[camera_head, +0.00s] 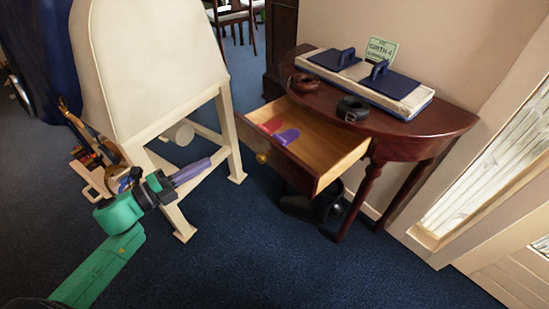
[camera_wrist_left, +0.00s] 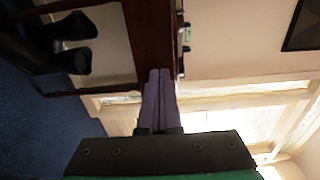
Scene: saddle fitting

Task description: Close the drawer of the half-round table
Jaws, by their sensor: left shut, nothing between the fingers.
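The half-round table (camera_head: 440,122) is dark red wood and stands against the wall at the right in the head view. Its drawer (camera_head: 325,160) is pulled out toward the front left. The drawer has a round brass knob (camera_head: 262,158) on its front and holds a red item (camera_head: 270,126) and a purple item (camera_head: 287,136). My left gripper (camera_head: 208,161) is shut and empty, to the left of the drawer front and apart from it in the picture. In the left wrist view its purple fingers (camera_wrist_left: 158,100) lie together. My right gripper is not in view.
A cream saddle stand (camera_head: 150,70) stands directly behind my left gripper in the picture. A tray with blue-handled pads (camera_head: 375,82), two coiled straps (camera_head: 352,108) and a green sign (camera_head: 381,50) are on the tabletop. Blue carpet is clear in front.

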